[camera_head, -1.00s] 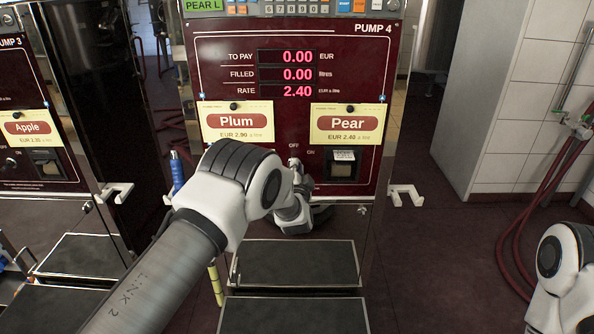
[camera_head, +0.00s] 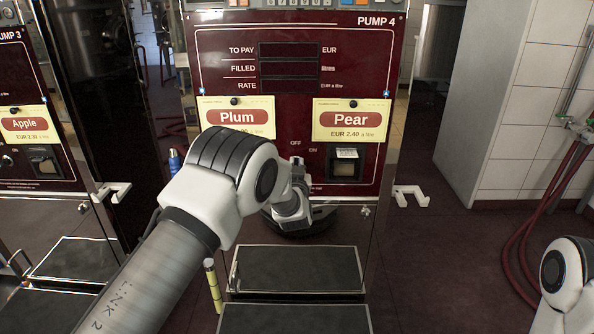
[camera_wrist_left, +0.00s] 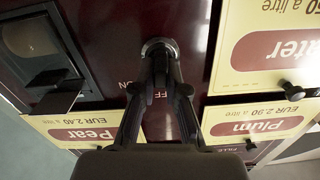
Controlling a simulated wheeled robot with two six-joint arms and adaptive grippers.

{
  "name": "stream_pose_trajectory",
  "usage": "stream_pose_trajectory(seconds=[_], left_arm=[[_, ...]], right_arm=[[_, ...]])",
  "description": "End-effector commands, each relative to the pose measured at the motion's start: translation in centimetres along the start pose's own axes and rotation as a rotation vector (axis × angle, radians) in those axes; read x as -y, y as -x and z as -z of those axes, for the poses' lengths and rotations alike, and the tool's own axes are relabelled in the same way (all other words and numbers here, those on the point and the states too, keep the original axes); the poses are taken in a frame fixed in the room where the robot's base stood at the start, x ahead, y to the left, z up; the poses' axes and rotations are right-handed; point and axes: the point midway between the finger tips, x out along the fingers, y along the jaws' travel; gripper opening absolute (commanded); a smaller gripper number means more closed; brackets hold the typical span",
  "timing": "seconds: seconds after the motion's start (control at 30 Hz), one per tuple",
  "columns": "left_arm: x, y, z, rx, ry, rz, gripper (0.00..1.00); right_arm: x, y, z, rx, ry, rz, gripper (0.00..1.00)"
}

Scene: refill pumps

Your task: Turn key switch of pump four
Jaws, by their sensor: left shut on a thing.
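Pump 4 (camera_head: 300,25) faces me with a dark red panel, and its price display (camera_head: 289,67) is dark. Its key switch (camera_wrist_left: 159,46) shows in the left wrist view as a round metal collar; in the head view my arm hides it below the OFF and ON marks (camera_head: 296,143). My left gripper (camera_wrist_left: 160,65) is at the switch, its fingers closed together on the key, which they mostly cover. In the head view the gripper (camera_head: 298,172) is partly hidden by my own arm. My right gripper is out of view.
The Plum card (camera_head: 236,117) and Pear card (camera_head: 349,119) hang close around the switch. A receipt slot (camera_head: 345,163) is to its right. Pump 3 (camera_head: 22,90) stands left, a white hook (camera_head: 411,196) juts out right, and red hoses (camera_head: 545,210) hang far right.

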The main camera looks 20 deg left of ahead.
Motion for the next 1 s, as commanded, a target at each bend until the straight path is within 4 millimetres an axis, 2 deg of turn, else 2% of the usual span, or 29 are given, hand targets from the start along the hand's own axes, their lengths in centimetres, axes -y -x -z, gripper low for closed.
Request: stream_pose_trajectory(seconds=[0.3, 0.83, 0.87, 0.9, 1.0], left_arm=[[0.10, 0.04, -0.29, 0.004, 0.133, 0.000, 0.00], [0.12, 0.05, -0.27, 0.005, 0.158, 0.000, 0.00], [0.12, 0.05, -0.27, 0.005, 0.158, 0.000, 0.23], [0.12, 0.05, -0.26, 0.005, 0.158, 0.000, 0.37], [0.12, 0.03, -0.20, 0.004, 0.158, 0.000, 0.38]], right_arm=[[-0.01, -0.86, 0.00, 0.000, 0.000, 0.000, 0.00], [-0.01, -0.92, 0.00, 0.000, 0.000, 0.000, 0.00], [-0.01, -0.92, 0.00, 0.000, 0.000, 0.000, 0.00], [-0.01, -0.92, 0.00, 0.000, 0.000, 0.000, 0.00], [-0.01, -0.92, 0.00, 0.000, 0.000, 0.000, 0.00]])
